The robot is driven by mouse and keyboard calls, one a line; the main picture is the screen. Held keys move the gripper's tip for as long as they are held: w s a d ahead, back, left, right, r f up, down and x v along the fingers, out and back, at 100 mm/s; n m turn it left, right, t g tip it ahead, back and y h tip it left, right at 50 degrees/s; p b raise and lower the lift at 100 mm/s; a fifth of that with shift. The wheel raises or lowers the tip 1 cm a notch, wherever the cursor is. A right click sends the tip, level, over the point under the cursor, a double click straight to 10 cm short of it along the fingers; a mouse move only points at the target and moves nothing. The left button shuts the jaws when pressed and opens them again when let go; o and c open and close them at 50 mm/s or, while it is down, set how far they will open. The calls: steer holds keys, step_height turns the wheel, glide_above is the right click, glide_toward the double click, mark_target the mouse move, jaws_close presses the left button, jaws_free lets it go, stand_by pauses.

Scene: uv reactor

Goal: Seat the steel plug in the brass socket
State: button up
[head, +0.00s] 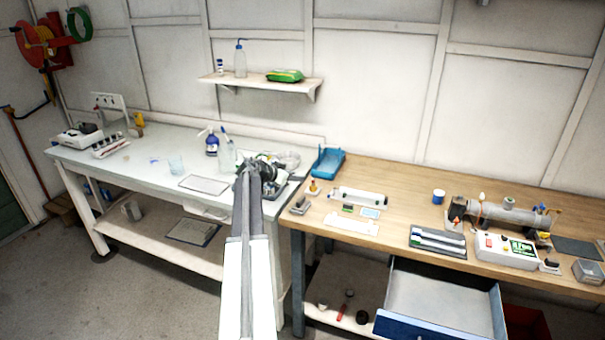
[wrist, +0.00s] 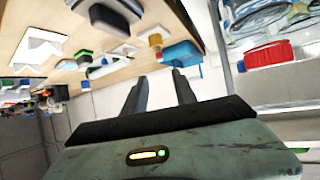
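I cannot surely pick out the steel plug or the brass socket. A small brass-coloured piece with a dark top (head: 314,187) stands on the wooden bench's left end, right of my gripper. A small dark block (head: 301,206) lies in front of it. A grey cylinder with fittings (head: 505,213) lies farther right on that bench.
A blue tray (head: 328,161) is at the wooden bench's back left. A white control box (head: 508,250) and a dark tray of tools (head: 438,240) are on the right. An open drawer (head: 440,300) juts out below. Bottles (head: 212,143) stand on the pale bench. The wooden bench's middle is fairly clear.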

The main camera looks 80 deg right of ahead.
steer(key=shift+v, duration=0.8)
